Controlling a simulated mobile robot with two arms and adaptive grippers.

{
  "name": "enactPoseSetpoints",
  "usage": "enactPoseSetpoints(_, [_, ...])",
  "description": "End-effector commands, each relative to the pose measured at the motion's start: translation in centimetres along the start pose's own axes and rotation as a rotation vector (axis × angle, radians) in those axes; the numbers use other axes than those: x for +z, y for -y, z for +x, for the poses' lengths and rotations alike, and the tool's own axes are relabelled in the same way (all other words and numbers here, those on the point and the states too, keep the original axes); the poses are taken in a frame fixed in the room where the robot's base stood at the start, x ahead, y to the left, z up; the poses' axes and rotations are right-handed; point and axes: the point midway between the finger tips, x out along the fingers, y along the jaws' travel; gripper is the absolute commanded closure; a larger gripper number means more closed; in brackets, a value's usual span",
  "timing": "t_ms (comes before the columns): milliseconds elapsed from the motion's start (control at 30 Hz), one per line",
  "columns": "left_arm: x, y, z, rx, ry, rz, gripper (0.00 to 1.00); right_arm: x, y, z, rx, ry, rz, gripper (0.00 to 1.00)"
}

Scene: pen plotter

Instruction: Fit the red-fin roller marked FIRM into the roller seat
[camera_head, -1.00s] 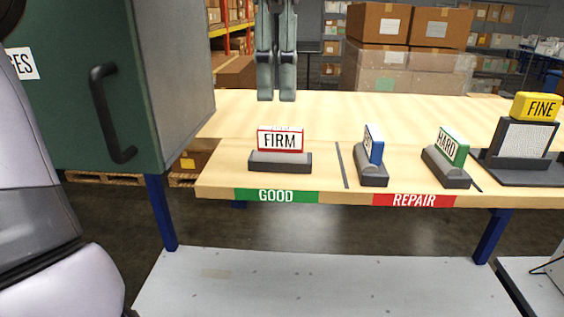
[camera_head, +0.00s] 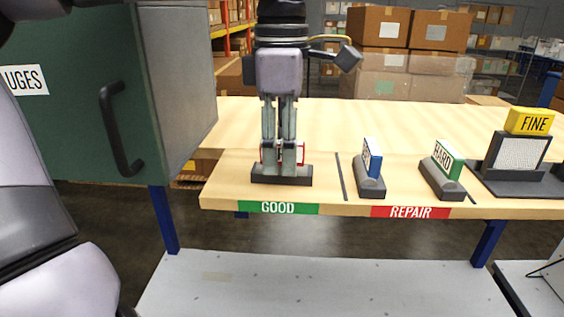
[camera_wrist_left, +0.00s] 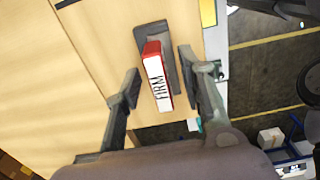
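The FIRM roller is a white-faced block with red edges (camera_wrist_left: 157,82). It stands in a dark grey holder (camera_head: 282,180) above the green GOOD label. My left gripper (camera_head: 279,158) points down over it and hides most of it in the head view; only thin red edges show at the sides. In the left wrist view the fingers (camera_wrist_left: 160,76) are open, one on each side of the roller, with a visible gap on both sides. I cannot pick out the roller seat for sure. My right gripper is not in view.
A blue-edged block (camera_head: 372,158) and a green-edged HARD block (camera_head: 447,160) stand in holders near the red REPAIR label (camera_head: 411,212). A yellow FINE block (camera_head: 528,121) tops a dark stand at right. A green cabinet (camera_head: 85,90) is at left. The table's back is clear.

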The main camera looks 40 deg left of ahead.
Motion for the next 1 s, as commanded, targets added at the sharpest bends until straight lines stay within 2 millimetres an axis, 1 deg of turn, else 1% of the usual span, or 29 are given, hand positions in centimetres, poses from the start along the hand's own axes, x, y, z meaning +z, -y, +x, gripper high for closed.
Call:
enactPoseSetpoints(67, [0.0, 0.0, -0.01, 0.0, 0.0, 0.0, 0.64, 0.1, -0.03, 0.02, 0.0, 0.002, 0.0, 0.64])
enactPoseSetpoints(600, [0.01, 0.0, -0.06, 0.0, 0.0, 0.0, 1.0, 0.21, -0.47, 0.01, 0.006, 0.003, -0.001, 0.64])
enactPoseSetpoints(1000, [0.01, 0.0, -0.09, 0.001, 0.0, 0.0, 1.0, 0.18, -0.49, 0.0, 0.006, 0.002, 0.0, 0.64])
